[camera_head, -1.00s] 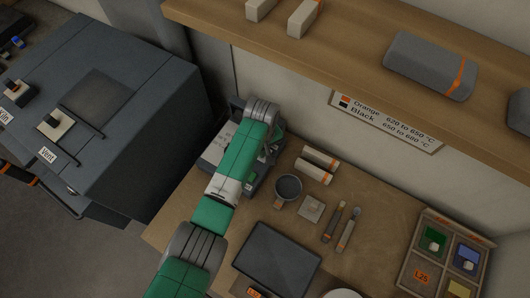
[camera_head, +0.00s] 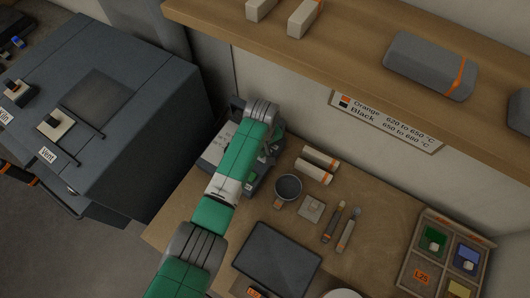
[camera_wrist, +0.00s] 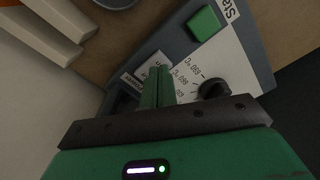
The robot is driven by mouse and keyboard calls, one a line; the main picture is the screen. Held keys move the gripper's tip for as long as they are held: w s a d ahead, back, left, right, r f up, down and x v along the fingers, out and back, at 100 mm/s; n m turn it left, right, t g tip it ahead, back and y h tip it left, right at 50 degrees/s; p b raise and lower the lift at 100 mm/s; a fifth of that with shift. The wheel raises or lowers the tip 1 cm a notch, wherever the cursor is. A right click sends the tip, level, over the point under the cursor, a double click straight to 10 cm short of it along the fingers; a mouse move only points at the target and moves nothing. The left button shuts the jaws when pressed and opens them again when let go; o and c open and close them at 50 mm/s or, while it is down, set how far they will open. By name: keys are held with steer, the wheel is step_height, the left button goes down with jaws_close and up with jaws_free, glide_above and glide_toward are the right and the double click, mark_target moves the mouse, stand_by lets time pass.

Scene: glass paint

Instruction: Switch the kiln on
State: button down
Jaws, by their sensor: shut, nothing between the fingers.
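The grey control box (camera_head: 212,153) sits on the wooden bench, partly hidden behind my arm. In the wrist view its sloping panel (camera_wrist: 225,60) carries a green square button (camera_wrist: 204,23), with a label beginning "Sta", and a black round dial (camera_wrist: 213,89) with temperature marks. Whether the fingertips touch the panel I cannot tell. The large dark grey kiln (camera_head: 135,110) stands at the left, with switches labelled "Kiln" (camera_head: 17,88) and "Vent" (camera_head: 54,123).
On the bench are pale bars (camera_head: 315,170), a dark cup (camera_head: 288,187), brushes (camera_head: 346,228), a dark flat slab (camera_head: 277,260) and a compartment tray (camera_head: 413,270). A wooden shelf (camera_head: 365,62) overhangs the back. Bare bench lies right of the brushes.

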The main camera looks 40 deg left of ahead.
steer(key=shift+f+b, duration=0.7)
steer(key=shift+f, duration=0.3)
stand_by(0.5)
step_height(320, 180, up, 7)
steer(key=p, duration=0.7)
steer(key=shift+r, duration=0.15)
steer(key=shift+s, duration=0.1)
